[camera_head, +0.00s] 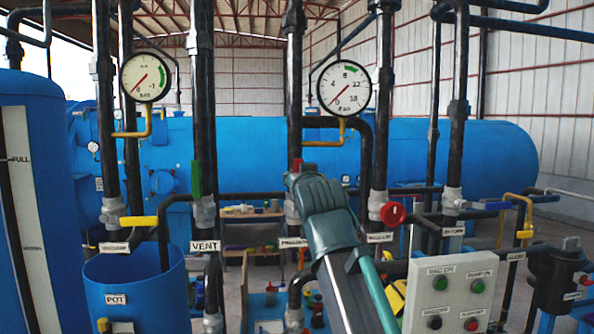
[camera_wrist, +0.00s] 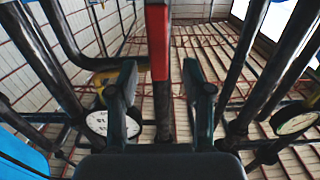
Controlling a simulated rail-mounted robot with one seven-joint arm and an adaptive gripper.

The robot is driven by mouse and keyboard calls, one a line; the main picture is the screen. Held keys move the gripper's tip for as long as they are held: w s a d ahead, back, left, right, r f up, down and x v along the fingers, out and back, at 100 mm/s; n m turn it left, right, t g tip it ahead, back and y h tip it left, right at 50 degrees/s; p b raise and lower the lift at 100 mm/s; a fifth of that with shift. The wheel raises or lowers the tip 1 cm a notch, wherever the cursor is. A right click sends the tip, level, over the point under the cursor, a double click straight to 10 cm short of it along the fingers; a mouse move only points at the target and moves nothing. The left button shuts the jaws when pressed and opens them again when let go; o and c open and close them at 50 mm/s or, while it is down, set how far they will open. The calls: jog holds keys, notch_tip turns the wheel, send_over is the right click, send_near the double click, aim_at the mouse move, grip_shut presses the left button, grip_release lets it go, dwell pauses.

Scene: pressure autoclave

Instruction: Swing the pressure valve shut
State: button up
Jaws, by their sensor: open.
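The pressure valve is on the black vertical pipe above the "PRESSURE" label (camera_head: 293,243). In the head view only a bit of its red handle (camera_head: 297,164) shows above my gripper (camera_head: 297,180), which hides the rest. In the wrist view the red handle (camera_wrist: 158,42) runs down from the top edge to between the two fingers of my gripper (camera_wrist: 159,78). The fingers are spread, with a visible gap on each side of the handle. Whether the handle lies at fingertip depth is hard to tell.
The vent valve's green handle (camera_head: 196,178) stands upright to the left. A red round knob (camera_head: 392,214) is close on the right. Two gauges (camera_head: 146,77) (camera_head: 344,87) hang above. A control box (camera_head: 450,295) stands lower right, a blue pot (camera_head: 135,290) lower left.

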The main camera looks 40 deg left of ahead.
jog(key=shift+p+x, duration=0.7)
jog(key=shift+x, duration=2)
jog(key=shift+d, duration=0.1)
jog(key=shift+c, duration=0.2)
grip_shut()
